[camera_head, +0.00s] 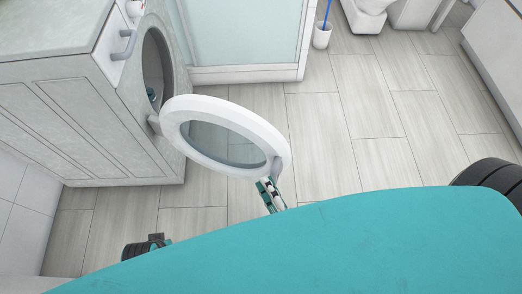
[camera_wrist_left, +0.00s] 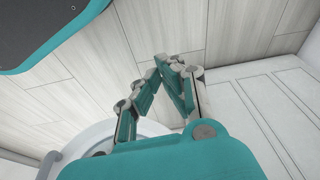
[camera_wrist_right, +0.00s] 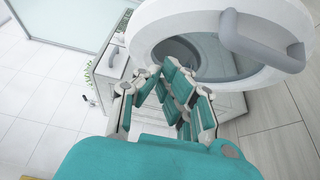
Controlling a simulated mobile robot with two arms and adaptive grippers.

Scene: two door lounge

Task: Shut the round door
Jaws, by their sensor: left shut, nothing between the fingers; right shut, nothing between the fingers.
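The round door (camera_head: 172,118) is a white ring with a glass middle. It stands wide open, swung out from the front of the grey washing machine (camera_head: 80,115), hinged by the round opening. My right gripper (camera_head: 265,184) is shut and empty at the door's lower right rim; whether it touches cannot be told. In the right wrist view the door (camera_wrist_right: 155,32) and its grey handle (camera_wrist_right: 258,42) are just beyond the closed fingers (camera_wrist_right: 165,68). My left gripper (camera_wrist_left: 168,62) is shut and empty in its wrist view, low over the floor, with a white curved rim (camera_wrist_left: 92,138) at lower left.
A glass shower panel (camera_head: 245,30) with a white base stands behind the door. A toilet brush holder (camera_head: 322,36) and a toilet (camera_head: 366,14) are farther back. The tiled floor (camera_head: 350,120) right of the door is clear.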

